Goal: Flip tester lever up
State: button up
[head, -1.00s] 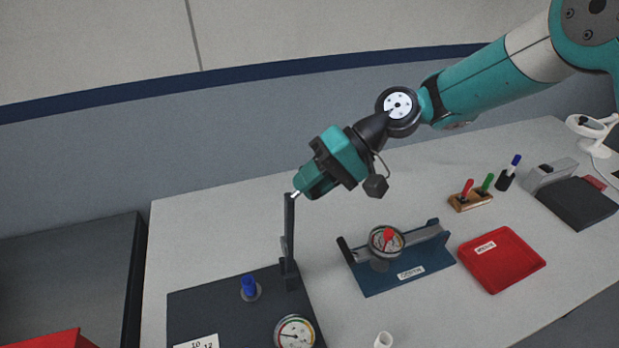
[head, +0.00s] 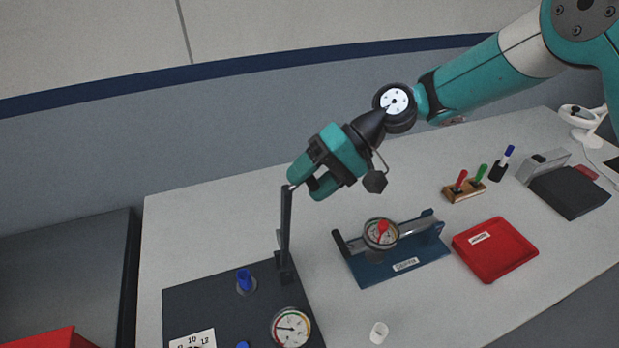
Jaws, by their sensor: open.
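The tester is a dark board (head: 230,310) at the lower left of the head view, with a round gauge (head: 291,328) and a blue knob (head: 245,281) on it. Its long dark lever (head: 285,235) stands nearly upright at the board's right back edge. My gripper (head: 305,190) is open at the top end of the lever. One finger is right at the lever tip and the other stands apart to the right. I cannot tell whether the finger touches the lever. Nothing shows between the jaws.
A blue fixture (head: 400,272) with a gauge stands right of the tester. Beyond it are a red tray (head: 496,262), a wooden holder (head: 465,191) and a black box (head: 568,192). The table behind the lever is clear.

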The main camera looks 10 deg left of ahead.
jog(key=p+v, duration=0.1)
jog(key=v, duration=1.6)
jog(key=shift+d, duration=0.25)
